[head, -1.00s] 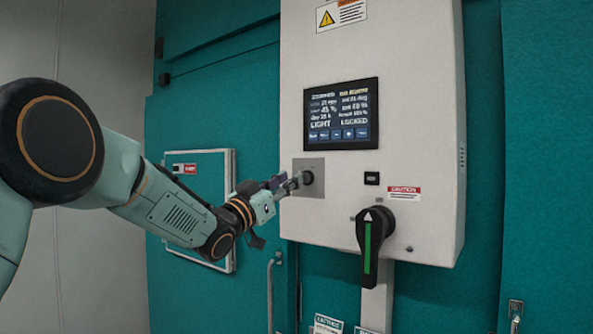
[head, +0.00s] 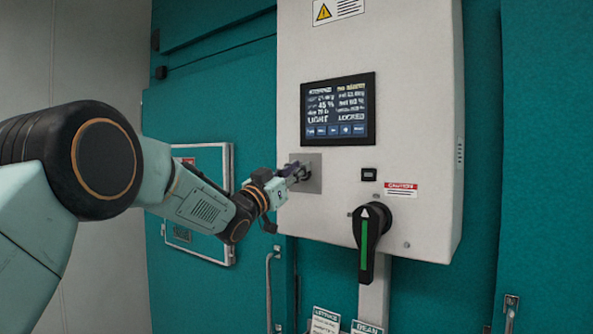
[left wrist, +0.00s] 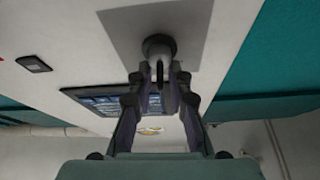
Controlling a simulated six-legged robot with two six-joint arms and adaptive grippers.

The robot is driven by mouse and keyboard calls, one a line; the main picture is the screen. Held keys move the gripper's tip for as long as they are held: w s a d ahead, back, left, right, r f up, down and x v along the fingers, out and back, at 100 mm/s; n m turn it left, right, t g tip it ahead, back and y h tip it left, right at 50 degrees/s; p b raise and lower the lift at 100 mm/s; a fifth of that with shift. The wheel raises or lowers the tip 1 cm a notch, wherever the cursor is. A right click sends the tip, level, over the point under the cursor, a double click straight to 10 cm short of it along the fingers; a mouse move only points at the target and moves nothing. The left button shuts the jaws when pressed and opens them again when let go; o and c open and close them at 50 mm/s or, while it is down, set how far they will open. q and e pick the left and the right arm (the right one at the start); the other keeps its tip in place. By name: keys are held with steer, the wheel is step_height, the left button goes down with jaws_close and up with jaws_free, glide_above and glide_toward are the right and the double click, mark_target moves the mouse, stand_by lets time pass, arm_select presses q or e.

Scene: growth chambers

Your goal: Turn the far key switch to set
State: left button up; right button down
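The key switch (head: 304,173) sits on a square grey plate (head: 313,186) at the left of the white control box, below the screen. My left gripper (head: 294,171) reaches in from the left, its fingertips right at the switch and partly hiding it. In the left wrist view the round switch (left wrist: 159,46) with its narrow key is straight ahead of the fingers. My left gripper (left wrist: 161,76) has one fingertip on each side of the key, with a gap between them; contact is not clear. The switch's position labels cannot be read. My right gripper is not in view.
The white control box (head: 420,120) carries a screen (head: 338,110) reading "LIGHT" and "LOCKED", a small black button (head: 369,175) and a black rotary handle (head: 371,235) with a green stripe. A framed panel (head: 205,240) is on the teal wall behind my arm.

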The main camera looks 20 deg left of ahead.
arm_select(q)
jaws_close()
steer(key=m+h, duration=0.1)
steer(key=m, duration=0.1)
steer(key=shift+m, duration=0.3)
steer(key=m, duration=0.1)
steer(key=m+g+h, duration=0.1)
steer(key=m, duration=0.1)
steer(key=m+g+h, duration=0.1)
steer(key=m, duration=0.1)
steer(key=shift+s+d+f, duration=0.1)
steer(key=shift+s+d, duration=0.05)
steer(key=shift+d, duration=0.1)
